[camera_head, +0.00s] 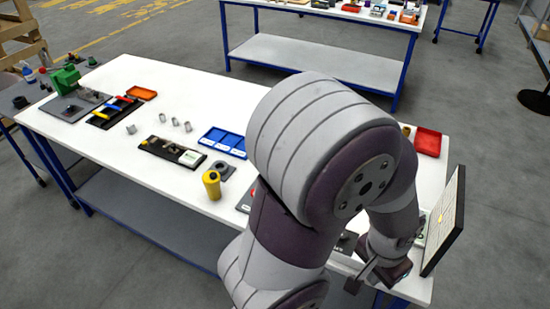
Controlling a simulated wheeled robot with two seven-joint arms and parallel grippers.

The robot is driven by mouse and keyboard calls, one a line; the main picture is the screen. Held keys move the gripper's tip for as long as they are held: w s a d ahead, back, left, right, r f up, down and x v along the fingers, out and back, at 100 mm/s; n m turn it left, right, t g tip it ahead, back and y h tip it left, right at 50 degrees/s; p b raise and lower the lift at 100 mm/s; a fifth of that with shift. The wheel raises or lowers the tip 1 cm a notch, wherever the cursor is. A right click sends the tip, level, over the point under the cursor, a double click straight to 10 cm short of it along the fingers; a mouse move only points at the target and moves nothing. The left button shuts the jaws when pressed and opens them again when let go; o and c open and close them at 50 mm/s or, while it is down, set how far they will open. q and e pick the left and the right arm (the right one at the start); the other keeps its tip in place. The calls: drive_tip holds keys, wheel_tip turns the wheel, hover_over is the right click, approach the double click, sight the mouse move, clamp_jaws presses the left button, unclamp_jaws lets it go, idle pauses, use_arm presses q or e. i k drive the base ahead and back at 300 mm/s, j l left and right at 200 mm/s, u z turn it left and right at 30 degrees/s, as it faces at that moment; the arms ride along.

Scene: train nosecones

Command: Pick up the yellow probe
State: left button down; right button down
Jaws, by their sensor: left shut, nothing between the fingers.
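A small yellow piece (100,115) lies in a black tray (94,122) on the left part of the white table, beside blue and red pieces. A larger yellow cylinder (211,186) stands near the table's front edge. I cannot tell for certain which is the yellow probe. My left gripper (364,279) is at the lower right, by the table's front edge, shut and empty. It is far from both yellow things. My left arm hides much of the table's right part. My right gripper is not in view.
The white table (190,90) also carries a green device (66,78), a blue bin (224,142), a black holder (172,151), several small grey parts and a red bin (428,141). A screen (443,220) stands at the right edge. The table's back middle is clear.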

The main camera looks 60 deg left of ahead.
sight(212, 187)
drive_tip(key=u, duration=2.55)
drive_tip(key=i+j+z, duration=0.2)
drive_tip(key=z, duration=0.25)
drive_tip(key=i+j+z, duration=0.3)
drive_tip(key=z, duration=0.15)
drive_tip(key=i+j+z, duration=0.25)
drive_tip(key=z, duration=0.25)
drive_tip(key=j, duration=0.1)
